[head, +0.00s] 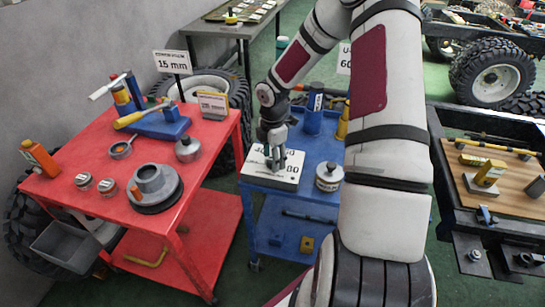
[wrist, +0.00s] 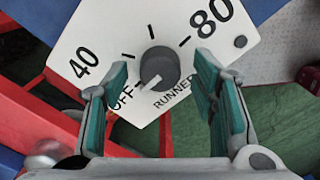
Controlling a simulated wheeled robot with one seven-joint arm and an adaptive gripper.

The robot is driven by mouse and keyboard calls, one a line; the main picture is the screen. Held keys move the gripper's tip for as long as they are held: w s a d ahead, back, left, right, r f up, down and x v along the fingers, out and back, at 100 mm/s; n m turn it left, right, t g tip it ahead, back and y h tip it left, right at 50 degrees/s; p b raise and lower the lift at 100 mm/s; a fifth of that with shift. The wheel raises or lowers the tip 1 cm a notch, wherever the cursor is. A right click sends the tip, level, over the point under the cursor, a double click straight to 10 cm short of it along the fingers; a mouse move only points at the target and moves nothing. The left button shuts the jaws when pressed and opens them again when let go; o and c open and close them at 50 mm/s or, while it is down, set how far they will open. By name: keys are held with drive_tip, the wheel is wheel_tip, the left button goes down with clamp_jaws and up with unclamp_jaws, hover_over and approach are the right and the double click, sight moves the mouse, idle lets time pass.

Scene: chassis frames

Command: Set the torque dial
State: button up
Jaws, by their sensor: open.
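The torque dial is a white panel (head: 260,172) on the blue cart, partly hidden by my gripper in the head view. In the wrist view its white face (wrist: 100,42) shows 40, 80, OFF and RUNNER with black tick marks. The round grey knob (wrist: 160,66) sits in the middle of it, and its pale pointer line is toward the OFF lettering at lower left. My gripper (head: 278,157) is over the panel. In the wrist view its teal fingers (wrist: 162,72) are open, one on each side of the knob, with gaps visible. Whether they reach knob height I cannot tell.
A lidded metal pot (head: 329,176) and a blue cylinder (head: 313,118) stand near the dial on the blue cart (head: 318,152). The red cart (head: 82,150) at left holds tools, a 15 mm sign (head: 172,62) and a grey flanged part (head: 156,184). A dark bench (head: 450,200) is at right.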

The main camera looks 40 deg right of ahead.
drive_tip(key=c, duration=1.2)
